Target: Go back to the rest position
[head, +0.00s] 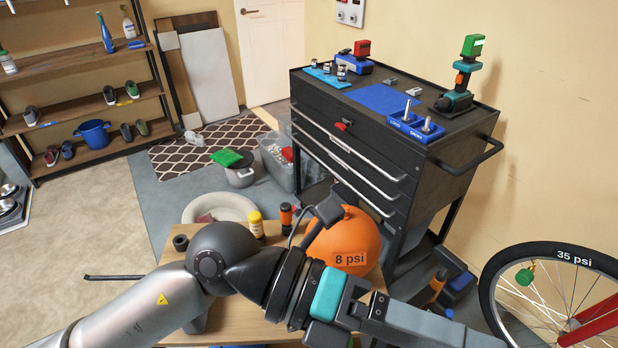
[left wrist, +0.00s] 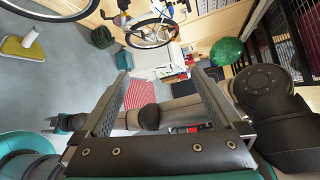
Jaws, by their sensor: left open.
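My left arm crosses the bottom of the head view from the left, over a small wooden table. My left gripper (head: 425,328) points right at the bottom edge and is partly cut off. In the left wrist view my left gripper (left wrist: 165,82) is open, its two fingers wide apart with nothing between them. Beyond the fingers, another arm of mine stretches across that view and ends in a small teal and dark part (left wrist: 68,122), apparently my right gripper; its jaws are too small to read. My right gripper is not in the head view.
An orange ball (head: 345,243) marked 8 psi sits close behind my left arm, near a yellow bottle (head: 256,225). A black tool cart (head: 350,150) stands behind. A bicycle wheel (head: 487,300) is at right.

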